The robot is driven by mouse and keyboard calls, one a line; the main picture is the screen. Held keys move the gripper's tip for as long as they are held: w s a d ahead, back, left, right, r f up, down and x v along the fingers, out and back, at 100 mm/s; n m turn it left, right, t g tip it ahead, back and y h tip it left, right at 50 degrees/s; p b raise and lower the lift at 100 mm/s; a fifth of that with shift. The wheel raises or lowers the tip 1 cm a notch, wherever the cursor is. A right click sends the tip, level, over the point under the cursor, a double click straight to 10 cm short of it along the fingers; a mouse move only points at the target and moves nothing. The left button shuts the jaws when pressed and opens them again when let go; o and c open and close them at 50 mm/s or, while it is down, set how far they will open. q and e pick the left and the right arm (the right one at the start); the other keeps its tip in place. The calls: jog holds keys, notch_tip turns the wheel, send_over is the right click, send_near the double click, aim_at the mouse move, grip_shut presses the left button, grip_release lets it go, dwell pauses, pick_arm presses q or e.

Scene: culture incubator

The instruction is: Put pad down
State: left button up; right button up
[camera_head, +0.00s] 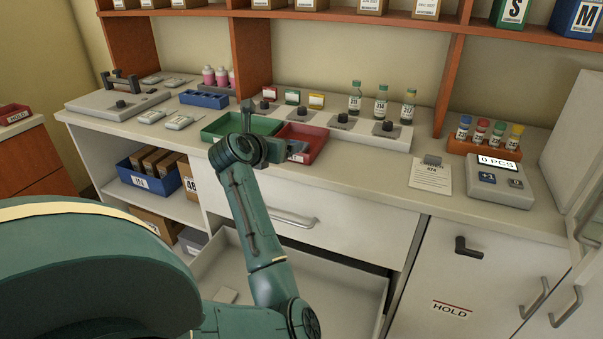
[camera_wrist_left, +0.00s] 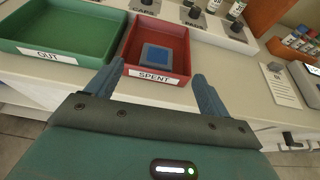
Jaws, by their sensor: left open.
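A square blue pad with a grey border (camera_wrist_left: 157,55) lies flat in the red tray (camera_wrist_left: 182,68) labelled SPENT, in the left wrist view. My left gripper (camera_wrist_left: 158,82) is open and empty, its two fingers apart in front of the tray's front wall. No finger touches the pad. In the head view my left gripper (camera_head: 276,150) is at the left side of the red tray (camera_head: 316,151) and hides part of it. I cannot make out the pad there. My right gripper is not in view.
A green tray (camera_head: 214,131) labelled OUT stands left of the red one. Behind are dark-knobbed stations (camera_head: 386,127) and several vials (camera_head: 381,104). A counter device (camera_head: 497,185) and a paper sheet (camera_head: 430,175) lie to the right. A drawer (camera_head: 335,284) stands open below.

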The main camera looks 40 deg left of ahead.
pick_arm(q)
jog(key=s+d+f+m+h, duration=0.1)
jog(key=s+d+f+m, duration=0.1)
jog(key=d+f+m, duration=0.35)
jog(key=s+d+f+m, duration=0.1)
jog(key=d+f+m, duration=0.1)
jog(key=d+m, duration=0.65)
jog(key=s+d+f+m+h, duration=0.1)
jog(key=s+d+f+m, duration=0.2)
jog(key=m, duration=0.8)
jog(key=s+d+f+m+h, duration=0.3)
jog(key=s+d+m, duration=0.4)
jog(key=d, duration=0.3)
jog(key=s+d+f+m+h, duration=0.3)
jog(key=s+d+f+m, duration=0.3)
jog(key=s+d+m, duration=0.2)
jog(key=shift+d+f+m+g+h, duration=0.2)
jog(key=shift+d+m+g+h, duration=0.2)
jog(key=shift+d+m, duration=0.5)
